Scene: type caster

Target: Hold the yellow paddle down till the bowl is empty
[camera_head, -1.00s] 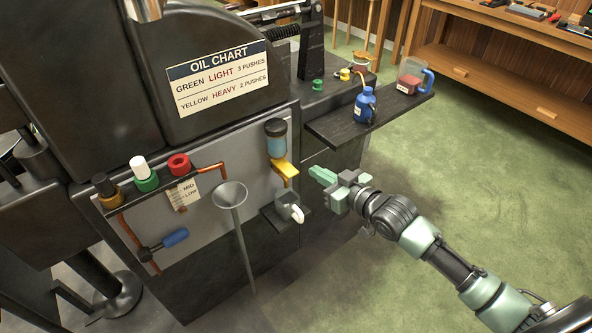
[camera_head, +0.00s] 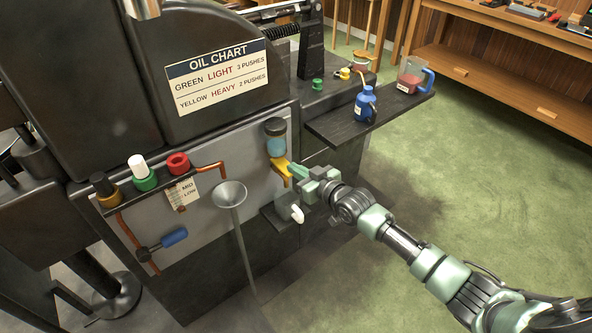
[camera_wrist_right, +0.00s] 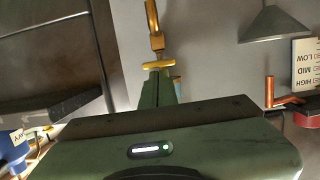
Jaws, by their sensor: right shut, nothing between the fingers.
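The yellow paddle (camera_head: 279,167) sticks out below a dark-capped unit with a blue, see-through bowl (camera_head: 276,146) on the grey panel. How much liquid the bowl holds cannot be told. My right gripper (camera_head: 293,171) is shut and empty, with its green fingertips at the paddle's right side. In the right wrist view, the closed fingers (camera_wrist_right: 158,88) end right at the yellow paddle (camera_wrist_right: 159,65); whether they press on it cannot be told. My left gripper is not in view.
A white curved spout (camera_head: 297,213) sits on a small dark ledge below the paddle. A grey funnel (camera_head: 229,194) stands to the left. A dark shelf (camera_head: 335,131) with a blue bottle (camera_head: 365,105) and a jug (camera_head: 411,76) is at the upper right. Green floor lies open at right.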

